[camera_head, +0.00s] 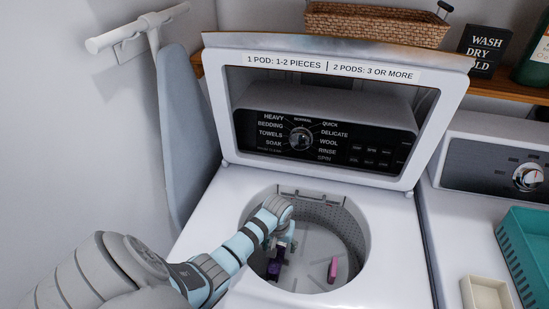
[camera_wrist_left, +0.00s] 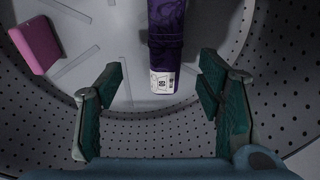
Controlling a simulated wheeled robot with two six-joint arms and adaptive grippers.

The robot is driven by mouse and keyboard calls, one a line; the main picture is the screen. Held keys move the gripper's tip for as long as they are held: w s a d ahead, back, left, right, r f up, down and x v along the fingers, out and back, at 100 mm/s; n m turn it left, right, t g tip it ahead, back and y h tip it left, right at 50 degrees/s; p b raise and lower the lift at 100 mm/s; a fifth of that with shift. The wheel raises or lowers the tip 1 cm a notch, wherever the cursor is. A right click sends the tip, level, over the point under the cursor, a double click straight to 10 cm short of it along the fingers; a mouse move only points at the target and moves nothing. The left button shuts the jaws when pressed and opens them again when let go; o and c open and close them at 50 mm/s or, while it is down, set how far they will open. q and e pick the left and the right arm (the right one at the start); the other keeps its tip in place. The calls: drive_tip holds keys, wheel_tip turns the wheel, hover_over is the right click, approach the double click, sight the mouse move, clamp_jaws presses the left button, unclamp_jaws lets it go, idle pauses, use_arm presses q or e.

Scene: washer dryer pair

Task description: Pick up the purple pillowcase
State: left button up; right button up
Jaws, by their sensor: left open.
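The purple pillowcase (camera_wrist_left: 167,35) is a dark purple folded or rolled bundle with a white label on its near end, lying in the washer drum. In the head view it shows as a small dark purple patch (camera_head: 274,269) below my left gripper (camera_head: 279,254). In the left wrist view my left gripper (camera_wrist_left: 163,92) is open, its two green-padded fingers spread either side of the bundle's label end. The bundle lies ahead of the fingers, and nothing is held. My right gripper is not in view.
A pink item (camera_wrist_left: 37,45) also lies in the drum; it shows in the head view (camera_head: 333,269). The perforated drum wall (camera_head: 350,230) and the washer opening's rim surround my left arm. The lid (camera_head: 330,60) stands open behind. A teal basket (camera_head: 526,250) sits on the dryer.

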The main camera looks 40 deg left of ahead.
sight(277, 257)
use_arm(q)
drive_tip(key=f+b, duration=0.1)
drive_tip(key=f, duration=0.2)
drive_tip(key=f+b, duration=0.1)
drive_tip(key=f, duration=0.2)
drive_tip(key=a+f+b, duration=0.1)
drive_tip(key=f, duration=0.2)
drive_tip(key=shift+w, duration=0.2)
drive_tip(key=shift+r, duration=0.15)
drive_tip(key=c, duration=1.3)
